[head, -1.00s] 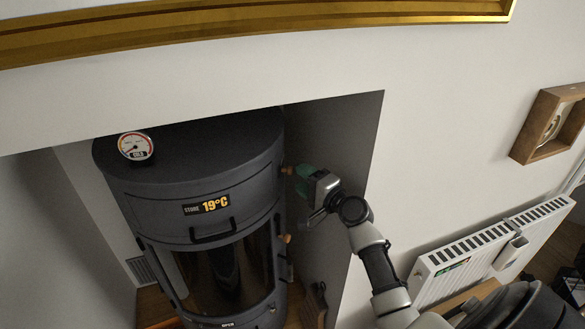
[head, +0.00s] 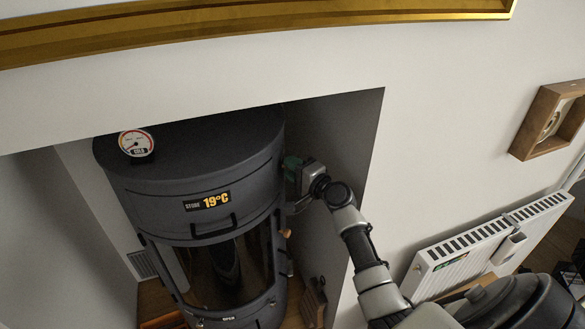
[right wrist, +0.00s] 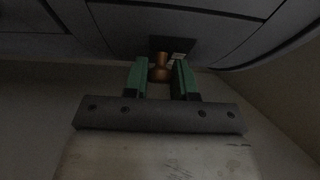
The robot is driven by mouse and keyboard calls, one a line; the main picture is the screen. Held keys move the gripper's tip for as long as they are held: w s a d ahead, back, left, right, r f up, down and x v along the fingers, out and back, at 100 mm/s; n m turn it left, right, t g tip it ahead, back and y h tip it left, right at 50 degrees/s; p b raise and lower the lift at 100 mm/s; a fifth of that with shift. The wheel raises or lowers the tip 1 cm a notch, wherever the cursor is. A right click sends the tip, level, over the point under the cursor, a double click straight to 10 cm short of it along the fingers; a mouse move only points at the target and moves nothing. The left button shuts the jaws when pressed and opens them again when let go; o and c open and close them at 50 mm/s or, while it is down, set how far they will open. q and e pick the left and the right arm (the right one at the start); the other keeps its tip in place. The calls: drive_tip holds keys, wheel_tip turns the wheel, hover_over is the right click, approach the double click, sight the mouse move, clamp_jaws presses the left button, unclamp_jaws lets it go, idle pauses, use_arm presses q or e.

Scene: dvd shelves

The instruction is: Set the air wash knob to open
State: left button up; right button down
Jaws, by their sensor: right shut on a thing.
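The dark grey cylindrical stove (head: 160,208) stands in the wall recess. A small brass-coloured knob (right wrist: 160,72) sticks out of its side beside a small label. My right gripper (head: 289,165) is at the stove's upper right side, and its green fingers (right wrist: 160,80) are shut on this knob, one on each side. In the head view the gripper hides the knob. The label is too dark to read, so I cannot tell the knob's setting. My left gripper is not in view.
Another brass-coloured knob (head: 287,233) sits lower on the stove's right side. The recess's right wall (head: 345,150) is close to my right arm. A white radiator (head: 485,245) stands at the right. A gold frame (head: 270,22) hangs above.

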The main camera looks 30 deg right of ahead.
drive_tip(key=shift+w+d+b, duration=1)
drive_tip(key=shift+w+b, duration=0.15)
drive_tip(key=c, duration=0.9)
unclamp_jaws()
